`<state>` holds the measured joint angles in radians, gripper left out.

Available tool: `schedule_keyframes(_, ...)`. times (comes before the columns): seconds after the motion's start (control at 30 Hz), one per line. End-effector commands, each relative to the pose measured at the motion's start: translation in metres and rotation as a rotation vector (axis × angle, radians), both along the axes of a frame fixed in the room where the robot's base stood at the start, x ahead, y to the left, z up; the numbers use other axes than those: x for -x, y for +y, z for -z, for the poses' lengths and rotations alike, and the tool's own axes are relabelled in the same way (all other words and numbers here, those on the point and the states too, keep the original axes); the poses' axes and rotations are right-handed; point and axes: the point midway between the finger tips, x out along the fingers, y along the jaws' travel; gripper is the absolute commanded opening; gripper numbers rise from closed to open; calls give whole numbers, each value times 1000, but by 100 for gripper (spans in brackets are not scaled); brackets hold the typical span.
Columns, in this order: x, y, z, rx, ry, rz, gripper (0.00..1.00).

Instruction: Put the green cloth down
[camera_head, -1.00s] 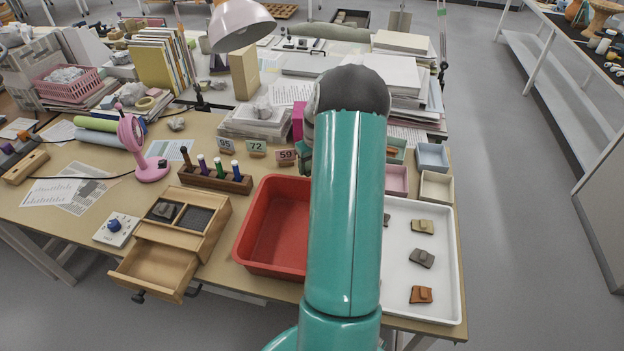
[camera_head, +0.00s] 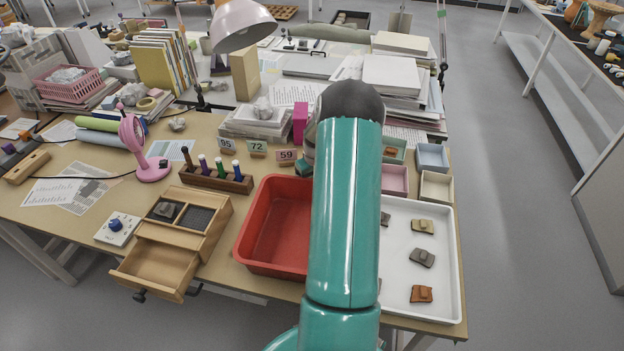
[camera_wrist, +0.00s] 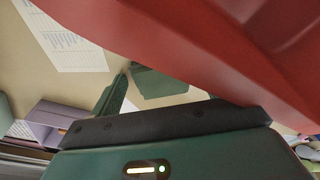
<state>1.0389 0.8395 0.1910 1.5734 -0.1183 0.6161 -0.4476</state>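I cannot make out a green cloth with certainty. In the wrist view, my gripper (camera_wrist: 130,88) shows as dark green parts beyond its dark bar, with beige table visible between them. The blocky green piece (camera_wrist: 158,82) on the right could be a finger or folded cloth; I cannot tell. In the head view, my arm hides most of the gripper. A small teal-green bit (camera_head: 303,168) shows left of the arm, near the red tray's back right corner. The red tray (camera_head: 257,222) is empty where visible. Its red surface also fills the wrist view's upper right (camera_wrist: 215,50).
A white tray (camera_head: 447,290) with several sherds lies right of my arm. Small boxes (camera_head: 432,157) stand behind it. Number cards (camera_head: 258,148), a marker rack (camera_head: 216,178) and a wooden box with an open drawer (camera_head: 160,268) are left. Green and blue rolls (camera_head: 97,124) lie farther left.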

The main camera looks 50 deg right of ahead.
Motion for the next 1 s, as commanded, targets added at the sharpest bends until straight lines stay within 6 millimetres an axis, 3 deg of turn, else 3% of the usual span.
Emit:
schedule_keyframes(0.37,0,0,-8,2,-1,0,81)
schedule_keyframes(0.47,2,0,-21,2,-2,1,81)
schedule_keyframes(0.8,12,5,-92,3,-2,0,81)
schedule_keyframes(1.0,15,6,-117,1,-1,1,81)
